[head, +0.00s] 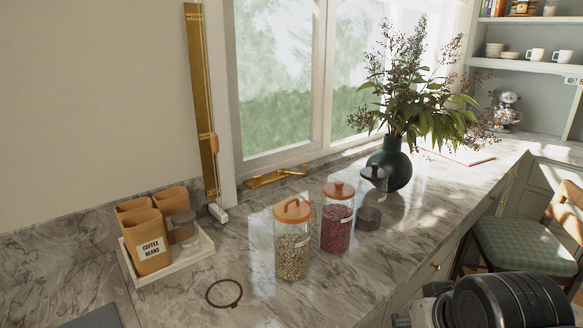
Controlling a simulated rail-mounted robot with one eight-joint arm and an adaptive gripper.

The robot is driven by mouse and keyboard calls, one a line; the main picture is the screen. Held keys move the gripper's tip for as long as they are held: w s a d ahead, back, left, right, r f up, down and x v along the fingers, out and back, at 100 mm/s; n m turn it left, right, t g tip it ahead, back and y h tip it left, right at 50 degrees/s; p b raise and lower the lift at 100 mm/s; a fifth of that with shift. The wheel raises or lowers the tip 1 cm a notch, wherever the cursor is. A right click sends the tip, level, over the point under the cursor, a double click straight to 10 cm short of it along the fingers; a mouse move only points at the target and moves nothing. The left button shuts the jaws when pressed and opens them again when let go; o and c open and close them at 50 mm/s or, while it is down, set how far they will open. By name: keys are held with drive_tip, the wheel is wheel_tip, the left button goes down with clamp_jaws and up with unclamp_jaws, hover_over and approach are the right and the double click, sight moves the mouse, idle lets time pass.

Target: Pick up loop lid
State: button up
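A lid with a loop handle (292,209), orange-brown, sits on top of a clear glass jar (291,258) filled with pale seeds or grains. The jar stands upright on the marble counter near the middle of the head view. The loop rises from the lid's top. Dark and silver parts of my arm show at the bottom right, apart from the jar. My gripper's fingers are not visible.
A jar with red contents and a knobbed lid (338,190) stands close right of the loop-lid jar. A dark-lidded jar (374,178) and plant vase (391,165) stand behind. A brown ring (224,293) lies front left; a white tray (170,268) holds coffee bags.

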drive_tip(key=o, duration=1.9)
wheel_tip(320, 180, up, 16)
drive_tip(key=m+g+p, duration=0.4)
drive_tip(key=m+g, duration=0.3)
hover_over(290, 210)
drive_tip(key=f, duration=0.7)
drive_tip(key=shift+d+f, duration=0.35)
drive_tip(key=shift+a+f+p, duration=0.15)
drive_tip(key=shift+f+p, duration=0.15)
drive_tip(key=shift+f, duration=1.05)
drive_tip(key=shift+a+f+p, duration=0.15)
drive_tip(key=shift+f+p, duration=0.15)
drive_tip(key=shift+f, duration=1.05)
